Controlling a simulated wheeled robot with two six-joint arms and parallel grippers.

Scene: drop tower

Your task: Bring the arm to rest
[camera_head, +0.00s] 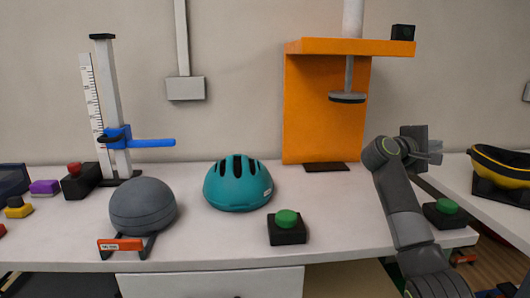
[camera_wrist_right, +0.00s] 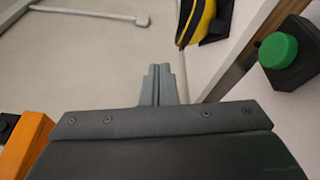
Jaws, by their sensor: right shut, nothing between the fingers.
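My right arm (camera_head: 405,205) rises from the lower right of the head view, bent at its upper joint. My right gripper (camera_head: 436,152) is raised above the right end of the bench, to the right of the orange tower (camera_head: 325,115). Its fingers also show in the right wrist view (camera_wrist_right: 158,85), pressed together with nothing between them. It touches no object that I can see. My left gripper is not in the head view.
A teal helmet (camera_head: 238,184), a grey ball (camera_head: 142,206) and a green button box (camera_head: 287,227) stand on the bench (camera_head: 215,246). Another green button (camera_head: 446,206) sits near the arm. A yellow-and-black helmet (camera_head: 502,165) is at far right. A measuring stand (camera_head: 110,110) rises at left.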

